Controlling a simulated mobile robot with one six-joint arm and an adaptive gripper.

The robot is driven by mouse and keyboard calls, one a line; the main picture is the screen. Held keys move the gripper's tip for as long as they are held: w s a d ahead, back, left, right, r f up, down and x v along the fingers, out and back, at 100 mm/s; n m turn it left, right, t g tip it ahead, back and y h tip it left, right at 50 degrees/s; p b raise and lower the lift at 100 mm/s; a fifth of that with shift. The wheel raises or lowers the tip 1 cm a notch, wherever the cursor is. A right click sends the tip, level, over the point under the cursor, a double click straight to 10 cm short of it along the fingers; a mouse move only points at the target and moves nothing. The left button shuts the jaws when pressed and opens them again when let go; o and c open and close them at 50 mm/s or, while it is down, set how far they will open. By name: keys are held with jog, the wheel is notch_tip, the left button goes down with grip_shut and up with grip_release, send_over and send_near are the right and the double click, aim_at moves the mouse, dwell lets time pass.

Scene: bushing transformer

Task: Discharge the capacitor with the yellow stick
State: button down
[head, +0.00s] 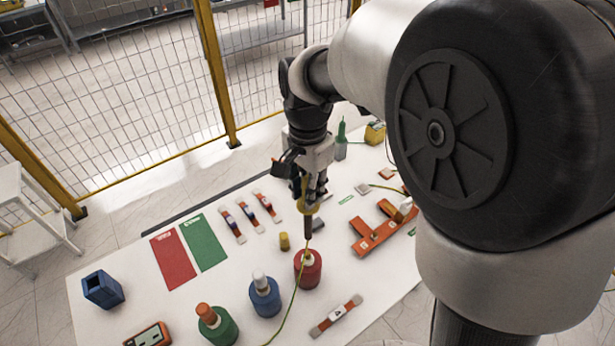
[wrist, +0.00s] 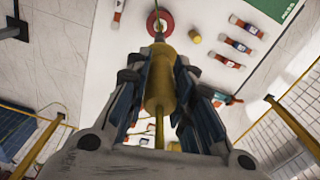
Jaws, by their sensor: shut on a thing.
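My gripper (head: 312,190) points down over the white table and is shut on the yellow stick (head: 307,209). In the wrist view my gripper (wrist: 172,95) has its fingers on both sides of the stick's yellow handle (wrist: 160,80). The stick's dark lower part points down at a red round body with a pale top (head: 308,270). This red body (wrist: 168,24) also shows beyond the stick's end in the wrist view. I cannot tell whether the tip touches it. A thin yellow-green cable (head: 294,305) runs near the red body. No part is clearly marked as the capacitor.
A blue body (head: 265,298) and a green one (head: 217,326) stand left of the red one. A small yellow cylinder (head: 284,241) stands behind it. Red and green mats (head: 204,243), several fuse-like strips and an orange bracket (head: 376,238) lie around. A mesh fence is behind.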

jog(key=shift+f, duration=0.1)
jog(key=shift+f+b, duration=1.55)
jog(key=shift+f, duration=0.6)
jog(key=shift+w+f, duration=0.1)
jog(key=shift+f, duration=0.25)
jog(key=shift+f+b, duration=0.7)
jog(key=shift+b, duration=0.05)
jog(key=shift+f, duration=0.4)
dwell(4.2)
